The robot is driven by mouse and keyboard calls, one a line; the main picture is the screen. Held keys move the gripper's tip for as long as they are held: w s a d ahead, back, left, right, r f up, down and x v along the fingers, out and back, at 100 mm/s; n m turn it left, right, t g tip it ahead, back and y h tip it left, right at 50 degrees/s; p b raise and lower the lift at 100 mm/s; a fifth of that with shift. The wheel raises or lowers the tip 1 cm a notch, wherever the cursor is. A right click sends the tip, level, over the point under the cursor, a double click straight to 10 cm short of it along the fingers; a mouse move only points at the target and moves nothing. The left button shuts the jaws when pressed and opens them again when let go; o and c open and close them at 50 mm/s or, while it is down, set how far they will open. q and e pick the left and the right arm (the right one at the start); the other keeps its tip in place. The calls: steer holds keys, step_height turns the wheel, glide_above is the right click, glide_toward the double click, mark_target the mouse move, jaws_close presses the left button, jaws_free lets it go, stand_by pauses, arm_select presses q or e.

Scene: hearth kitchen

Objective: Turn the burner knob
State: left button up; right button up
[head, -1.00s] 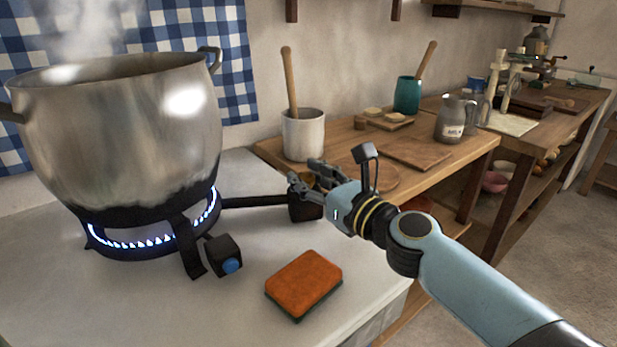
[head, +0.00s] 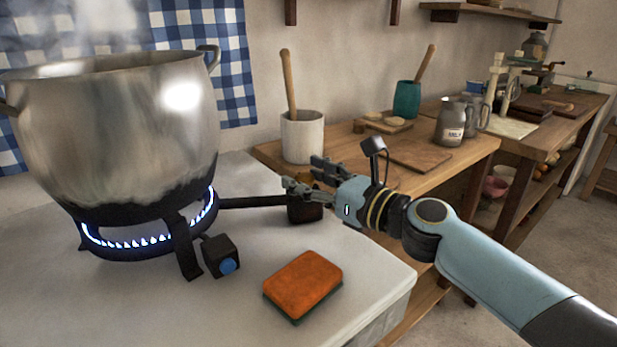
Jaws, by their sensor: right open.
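The burner knob (head: 228,266) is a small blue disc on the front of a dark box at the burner's near right side. The gas burner (head: 140,249) is lit with a ring of blue flame. A large steel pot (head: 115,135) stands on it and steams. My right gripper (head: 298,172) is open and empty, pointing left above the counter's right side. It is apart from the knob, up and to the right of it in the picture. My left gripper is not in view.
An orange sponge (head: 303,285) lies on the white counter (head: 340,250) right of the knob. A dark block (head: 303,208) at the end of the burner's pipe sits below my right gripper. A wooden table (head: 345,150) with a white crock (head: 303,138) stands behind.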

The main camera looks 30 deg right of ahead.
steer(key=shift+s, duration=0.15)
steer(key=shift+v, duration=3.6)
